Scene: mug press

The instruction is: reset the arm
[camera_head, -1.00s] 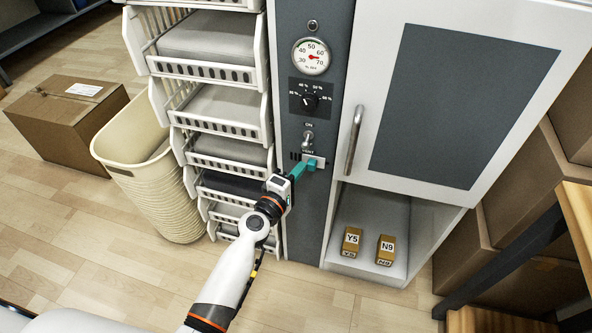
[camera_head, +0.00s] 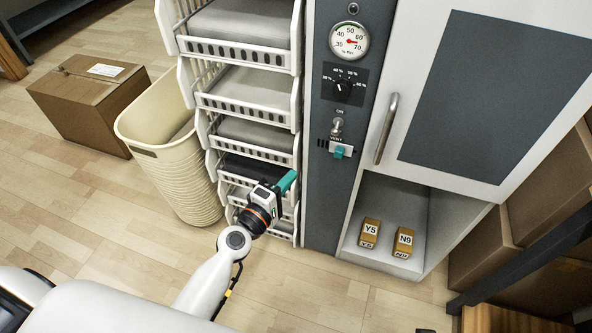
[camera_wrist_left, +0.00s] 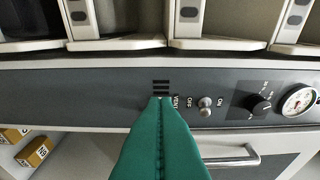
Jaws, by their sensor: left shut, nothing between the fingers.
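My left gripper (camera_head: 287,181) is shut and empty. Its teal fingers point up and right in front of the drawer stack, apart from the grey control panel (camera_head: 325,205). In the left wrist view the shut fingers (camera_wrist_left: 160,105) fill the lower middle and hide part of the panel around the VENT label. The vent slider with its teal knob (camera_head: 339,152) is to the right of the gripper in the head view. Above it is the ON toggle switch (camera_head: 337,127), also in the wrist view (camera_wrist_left: 205,104). My right gripper is in neither view.
White basket drawers (camera_head: 246,110) stand behind the gripper, left of the panel. A cream bin (camera_head: 180,175) and cardboard box (camera_head: 88,100) are farther left. A cabinet door handle (camera_head: 386,130) sticks out at right. Blocks Y5 (camera_head: 370,230) and N9 (camera_head: 403,240) lie in the open compartment.

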